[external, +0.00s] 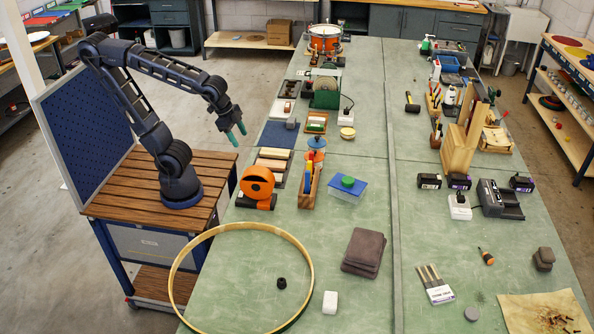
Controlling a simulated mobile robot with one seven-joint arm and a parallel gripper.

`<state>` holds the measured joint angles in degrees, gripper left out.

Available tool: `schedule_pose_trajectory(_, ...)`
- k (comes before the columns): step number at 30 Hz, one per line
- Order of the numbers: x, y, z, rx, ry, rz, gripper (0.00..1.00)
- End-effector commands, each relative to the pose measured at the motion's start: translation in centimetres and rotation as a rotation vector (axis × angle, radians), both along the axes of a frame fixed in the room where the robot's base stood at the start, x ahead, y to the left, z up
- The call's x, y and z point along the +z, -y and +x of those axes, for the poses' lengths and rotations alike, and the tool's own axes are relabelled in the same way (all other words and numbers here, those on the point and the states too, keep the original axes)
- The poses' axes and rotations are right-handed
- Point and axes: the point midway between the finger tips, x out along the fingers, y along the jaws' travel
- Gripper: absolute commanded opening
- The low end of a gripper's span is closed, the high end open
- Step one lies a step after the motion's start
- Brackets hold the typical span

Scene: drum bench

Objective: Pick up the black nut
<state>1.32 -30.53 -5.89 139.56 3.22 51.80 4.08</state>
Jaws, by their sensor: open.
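The black nut (282,284) is a small dark piece lying on the green bench top, inside a large wooden drum hoop (310,262) at the near left. My gripper (236,135) has two teal fingers and hangs in the air left of the bench, near its left edge. It is open and holds nothing. It is well apart from the nut, which lies toward the front and right of it. Nothing covers the nut in this view.
A white block (330,302) lies just right of the hoop. Dark brown pads (364,250) are stacked farther right. An orange round device (257,186) and a wooden holder (309,186) stand behind the hoop. A blue-lidded box (347,190) is nearby. The bench inside the hoop is otherwise clear.

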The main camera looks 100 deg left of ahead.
Motion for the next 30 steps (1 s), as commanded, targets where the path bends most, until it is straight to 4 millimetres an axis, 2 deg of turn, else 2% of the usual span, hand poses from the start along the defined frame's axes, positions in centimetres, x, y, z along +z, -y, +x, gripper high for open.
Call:
schedule_pose_trajectory(3,-0.7,1.8,2.8,-0.077,-0.03,0.038,0.56)
schedule_pose_trajectory(14,-4.0,8.2,10.5,-0.32,-0.096,0.119,0.56)
schedule_pose_trajectory(21,-7.4,13.4,14.8,-0.491,-0.138,0.143,0.56)
schedule_pose_trajectory(30,-12.8,20.6,18.9,-0.703,-0.181,0.135,0.56)
